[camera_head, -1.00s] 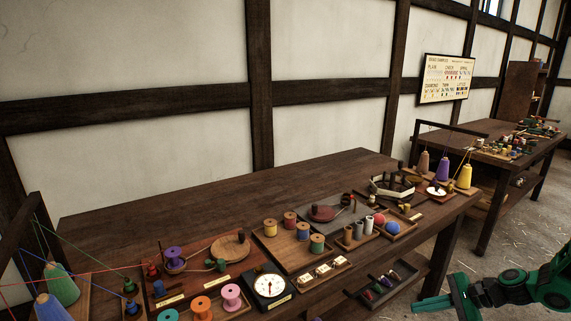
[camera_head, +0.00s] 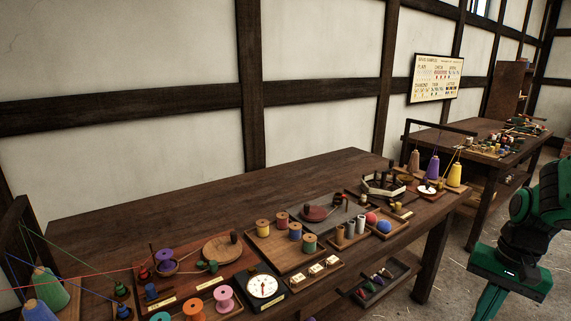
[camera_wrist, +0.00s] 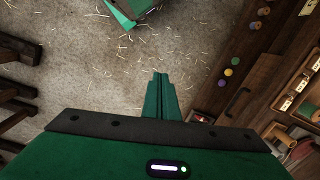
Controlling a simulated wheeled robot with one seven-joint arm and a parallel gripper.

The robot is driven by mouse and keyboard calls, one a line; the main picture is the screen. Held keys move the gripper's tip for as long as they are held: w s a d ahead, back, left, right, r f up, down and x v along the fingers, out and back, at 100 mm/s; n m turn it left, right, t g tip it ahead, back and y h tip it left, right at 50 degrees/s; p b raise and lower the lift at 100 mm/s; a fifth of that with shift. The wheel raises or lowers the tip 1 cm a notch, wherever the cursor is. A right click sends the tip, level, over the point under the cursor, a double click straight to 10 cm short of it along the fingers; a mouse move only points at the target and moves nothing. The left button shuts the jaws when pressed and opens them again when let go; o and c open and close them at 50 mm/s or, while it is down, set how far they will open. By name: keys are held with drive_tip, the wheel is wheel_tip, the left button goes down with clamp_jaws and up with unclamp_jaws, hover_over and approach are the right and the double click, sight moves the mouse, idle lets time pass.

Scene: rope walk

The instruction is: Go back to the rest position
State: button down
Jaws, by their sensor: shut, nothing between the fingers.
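My green gripper (camera_head: 488,303) is at the lower right in the head view, beside the near table's right end and over the straw-strewn floor. Its fingers point down and leave the picture at the bottom edge. In the wrist view the two green fingers (camera_wrist: 160,97) lie together with nothing between them. They are clear of the table and touch nothing that I can see.
The near workbench (camera_head: 180,205) holds spools, trays and a white dial (camera_head: 263,286). An open drawer tray (camera_head: 376,284) sits below its front edge. A second bench (camera_head: 470,140) stands behind at the right. Open floor (camera_head: 455,265) lies around my gripper.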

drive_tip(key=s+a+r+n+h, duration=0.1)
drive_tip(key=s+r, duration=0.4)
drive_tip(key=s, duration=0.6)
drive_tip(key=shift+s+a+r+n, duration=0.15)
drive_tip(key=shift+s+r+n, duration=0.15)
drive_tip(key=shift+r+n, duration=0.15)
drive_tip(key=shift+w+f, duration=0.3)
drive_tip(key=shift+w, duration=0.35)
